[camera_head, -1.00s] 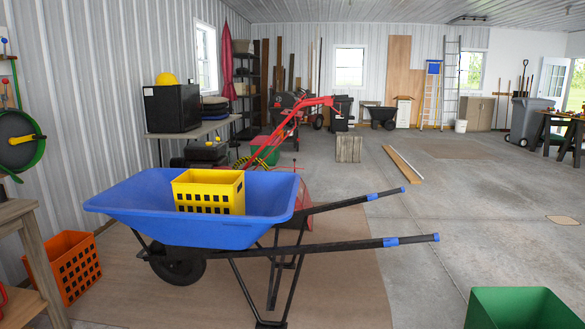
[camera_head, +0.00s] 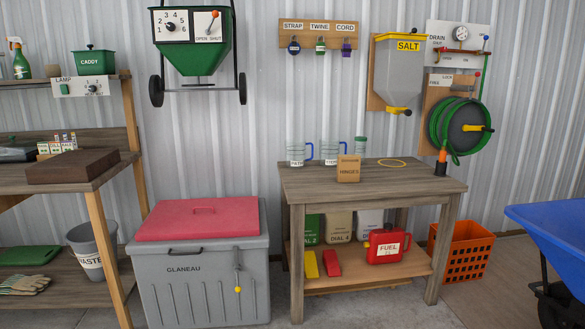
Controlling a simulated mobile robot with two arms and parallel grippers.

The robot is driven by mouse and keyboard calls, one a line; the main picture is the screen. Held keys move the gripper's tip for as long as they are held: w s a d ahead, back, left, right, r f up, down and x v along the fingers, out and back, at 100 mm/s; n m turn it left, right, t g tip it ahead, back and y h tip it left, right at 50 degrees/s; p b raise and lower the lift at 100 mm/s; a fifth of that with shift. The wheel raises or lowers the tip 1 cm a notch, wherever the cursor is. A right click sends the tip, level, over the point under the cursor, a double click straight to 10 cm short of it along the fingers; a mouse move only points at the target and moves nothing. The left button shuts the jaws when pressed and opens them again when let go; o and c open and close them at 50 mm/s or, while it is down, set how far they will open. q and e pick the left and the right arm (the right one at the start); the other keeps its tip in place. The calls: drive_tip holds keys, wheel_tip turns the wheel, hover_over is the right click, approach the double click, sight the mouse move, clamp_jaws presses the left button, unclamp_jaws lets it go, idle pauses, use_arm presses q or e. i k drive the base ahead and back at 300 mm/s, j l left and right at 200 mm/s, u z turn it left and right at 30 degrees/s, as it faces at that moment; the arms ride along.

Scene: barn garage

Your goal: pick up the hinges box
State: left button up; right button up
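The hinges box (camera_head: 348,170) is a small tan box with a dark "HINGES" label. Neither of my grippers shows in the head view.
A yellow ring (camera_head: 391,163) and a dark bottle with an orange top (camera_head: 441,160) share the tabletop. A grey chest with a red lid (camera_head: 200,276) stands left of the table. An orange crate (camera_head: 468,250) and the blue wheelbarrow (camera_head: 556,235) are right.

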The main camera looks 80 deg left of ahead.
sight(349, 166)
drive_tip(key=u, duration=2.3)
